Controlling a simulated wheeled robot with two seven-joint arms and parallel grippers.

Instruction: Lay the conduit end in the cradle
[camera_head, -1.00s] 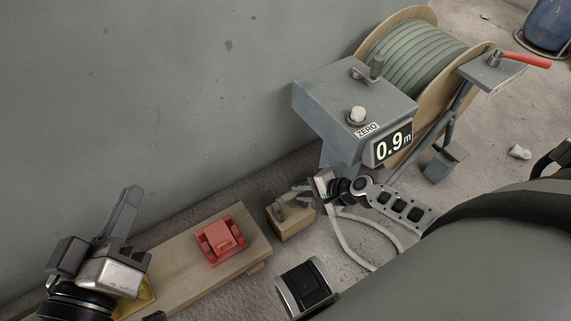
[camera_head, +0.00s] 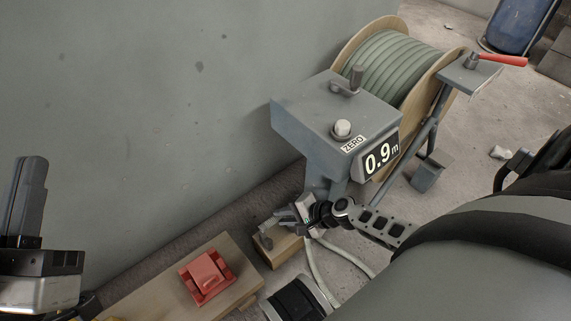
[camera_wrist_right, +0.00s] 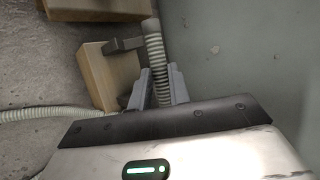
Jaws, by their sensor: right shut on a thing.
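The grey-green ribbed conduit (camera_wrist_right: 155,50) is between the two fingers of my right gripper (camera_wrist_right: 163,80), which is shut on it. Its held part runs upward past the gripper in the right wrist view. The cradle appears to be the wooden block (camera_wrist_right: 118,78) with a grey bracket (camera_wrist_right: 124,45). The bracket lies beside the conduit; I cannot tell if they touch. In the head view my right gripper (camera_head: 285,215) is just above this block (camera_head: 281,252). My left gripper (camera_head: 24,195) is at the far left, away from the conduit; its jaw opening is unclear.
A reel (camera_head: 385,65) of conduit stands behind a grey meter box (camera_head: 330,112) reading 0.9 m. A red fixture (camera_head: 206,275) sits on a wooden board (camera_head: 155,292). A red-handled lever (camera_head: 500,60) is at the upper right. Slack conduit (camera_head: 345,255) loops near the floor.

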